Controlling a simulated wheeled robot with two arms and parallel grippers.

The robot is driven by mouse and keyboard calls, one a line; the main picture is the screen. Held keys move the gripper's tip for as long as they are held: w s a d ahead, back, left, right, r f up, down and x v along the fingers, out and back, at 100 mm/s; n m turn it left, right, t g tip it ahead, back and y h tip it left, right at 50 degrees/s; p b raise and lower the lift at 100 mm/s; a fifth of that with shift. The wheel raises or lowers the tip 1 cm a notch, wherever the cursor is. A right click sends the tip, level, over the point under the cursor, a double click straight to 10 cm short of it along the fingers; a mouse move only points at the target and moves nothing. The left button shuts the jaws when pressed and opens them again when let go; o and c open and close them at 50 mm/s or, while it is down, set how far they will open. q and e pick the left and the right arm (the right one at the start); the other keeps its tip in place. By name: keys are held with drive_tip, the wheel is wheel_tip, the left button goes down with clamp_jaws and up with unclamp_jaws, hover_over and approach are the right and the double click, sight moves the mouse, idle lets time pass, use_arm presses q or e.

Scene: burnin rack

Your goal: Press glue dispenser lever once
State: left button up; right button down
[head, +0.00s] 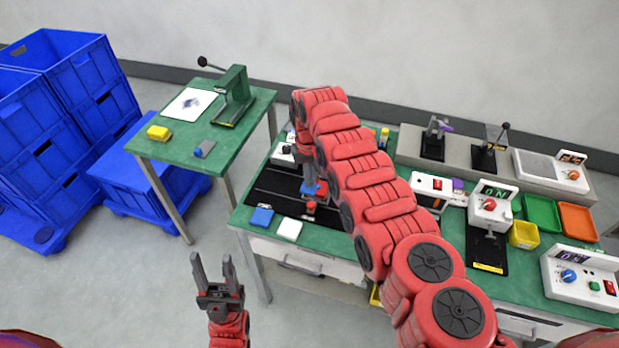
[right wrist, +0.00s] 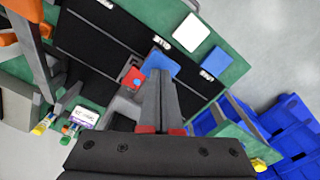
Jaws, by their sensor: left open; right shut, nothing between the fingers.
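No part is clearly marked as the glue dispenser lever, so I cannot tell which one it is. My right gripper (head: 309,178) reaches down over the black mat on the green bench, partly hidden by my right arm. In the right wrist view its shut, empty fingers (right wrist: 160,80) end at a blue pad (right wrist: 160,62), beside a small red part (right wrist: 132,77) on a grey body. I cannot tell whether the fingertips touch the pad. The blue pad (head: 312,188) also shows in the head view. My left gripper (head: 228,272) is open and empty above the floor, in front of the bench.
A blue card (head: 261,217) and a white card (head: 288,229) lie at the bench's front. A red-dial device (head: 490,210) stands right. A green press (head: 235,95) is on the left table, near stacked blue crates (head: 50,150).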

drive_tip(key=shift+r+p, duration=1.25)
drive_tip(key=shift+r, duration=0.6)
wheel_tip(320, 180, up, 2)
drive_tip(key=shift+s+r, duration=0.1)
wheel_tip(320, 180, up, 2)
drive_tip(key=shift+s+r, duration=0.1)
drive_tip(key=shift+r, duration=0.1)
